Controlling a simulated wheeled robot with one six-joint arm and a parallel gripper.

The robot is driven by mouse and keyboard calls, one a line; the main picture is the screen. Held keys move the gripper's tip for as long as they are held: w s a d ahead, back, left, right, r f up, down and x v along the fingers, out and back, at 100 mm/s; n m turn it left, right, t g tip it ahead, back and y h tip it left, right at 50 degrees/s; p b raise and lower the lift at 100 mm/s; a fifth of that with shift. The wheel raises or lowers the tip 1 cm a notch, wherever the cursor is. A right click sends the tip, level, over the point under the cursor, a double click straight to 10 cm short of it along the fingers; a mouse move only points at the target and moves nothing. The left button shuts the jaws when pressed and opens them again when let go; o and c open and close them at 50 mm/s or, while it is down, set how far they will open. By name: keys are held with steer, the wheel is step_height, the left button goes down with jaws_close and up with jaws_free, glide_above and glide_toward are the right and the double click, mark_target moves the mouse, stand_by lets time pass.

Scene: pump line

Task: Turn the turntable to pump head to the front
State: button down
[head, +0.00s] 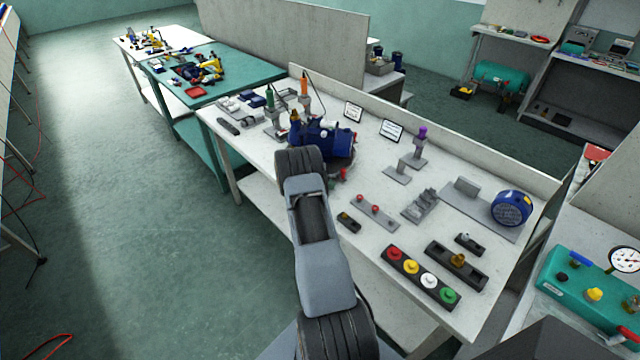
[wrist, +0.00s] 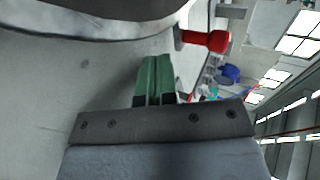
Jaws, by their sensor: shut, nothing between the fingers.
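The turntable (head: 346,165) is a dark round disc on the white bench in the head view, partly hidden behind my arm. A blue pump (head: 326,137) sits on it. A red handle (head: 343,175) sticks out at the turntable's near edge. In the wrist view the turntable's grey rim (wrist: 90,28) curves across the top, and the red handle (wrist: 208,41) projects to the right from it. My gripper (wrist: 157,62) has green fingers, shut together and empty, beside the rim and left of the handle. No contact is clear. In the head view my arm hides the gripper.
A strip of red, yellow, white and green buttons (head: 421,277) lies at the bench's front right. Red-knobbed hardware (head: 375,211) is right of the turntable. Green and orange upright tools (head: 304,88) stand behind it.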

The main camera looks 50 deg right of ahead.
steer(key=shift+s+d, duration=0.2)
steer(key=shift+d, duration=0.4)
steer(key=shift+s+d, duration=0.2)
steer(key=shift+d, duration=0.4)
steer(key=shift+d, duration=0.1)
